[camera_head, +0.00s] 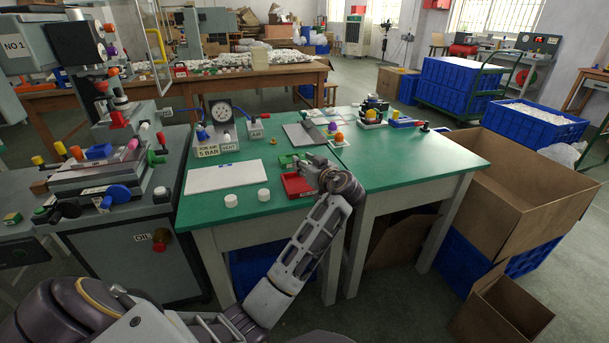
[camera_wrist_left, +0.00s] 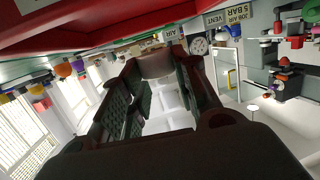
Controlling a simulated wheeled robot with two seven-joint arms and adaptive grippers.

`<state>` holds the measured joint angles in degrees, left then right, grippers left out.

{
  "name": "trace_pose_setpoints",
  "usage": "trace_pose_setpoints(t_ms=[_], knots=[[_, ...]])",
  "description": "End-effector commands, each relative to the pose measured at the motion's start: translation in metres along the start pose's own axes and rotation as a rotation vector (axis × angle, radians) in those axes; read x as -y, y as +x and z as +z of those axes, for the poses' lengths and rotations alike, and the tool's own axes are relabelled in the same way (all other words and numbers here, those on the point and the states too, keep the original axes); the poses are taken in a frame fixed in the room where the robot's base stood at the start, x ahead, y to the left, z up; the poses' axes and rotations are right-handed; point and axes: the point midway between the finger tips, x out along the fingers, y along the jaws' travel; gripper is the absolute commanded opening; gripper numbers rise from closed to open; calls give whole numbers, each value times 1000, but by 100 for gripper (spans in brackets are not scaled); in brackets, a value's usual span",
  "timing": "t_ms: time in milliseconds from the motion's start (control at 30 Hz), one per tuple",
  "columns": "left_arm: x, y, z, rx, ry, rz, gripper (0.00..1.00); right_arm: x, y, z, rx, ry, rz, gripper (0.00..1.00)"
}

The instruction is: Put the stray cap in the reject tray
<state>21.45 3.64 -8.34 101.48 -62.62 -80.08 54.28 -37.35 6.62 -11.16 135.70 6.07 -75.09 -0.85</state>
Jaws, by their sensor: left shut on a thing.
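My left gripper (camera_head: 318,168) is at the right side of the red reject tray (camera_head: 295,188), over the green table. In the head view the gripper and wrist hide this cap. The red tray also fills the top of the left wrist view (camera_wrist_left: 100,22), close to the fingertips. My right gripper is not in view.
A green tray (camera_head: 288,160) lies behind the red one. Two white caps (camera_head: 231,201) stand at the table's front edge beside a white sheet (camera_head: 224,177). A gauge box (camera_head: 221,113) stands at the back. Cardboard boxes (camera_head: 530,185) stand right of the table.

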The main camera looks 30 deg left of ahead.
Motion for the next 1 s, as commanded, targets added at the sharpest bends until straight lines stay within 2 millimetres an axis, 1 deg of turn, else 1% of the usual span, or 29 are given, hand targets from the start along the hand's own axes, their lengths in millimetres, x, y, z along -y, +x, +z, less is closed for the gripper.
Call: trace_pose_setpoints(t_ms=[200,333,433,600,767,1000], knots=[[0,1,3,0,1,0,21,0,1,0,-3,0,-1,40],[0,3,15,1,3,-1,21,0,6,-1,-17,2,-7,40],[0,5,26,0,1,-1,21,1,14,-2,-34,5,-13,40],[0,7,37,0,0,0,21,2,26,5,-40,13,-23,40],[0,7,36,0,-1,0,21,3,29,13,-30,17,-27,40],[0,7,38,0,0,0,21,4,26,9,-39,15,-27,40]])
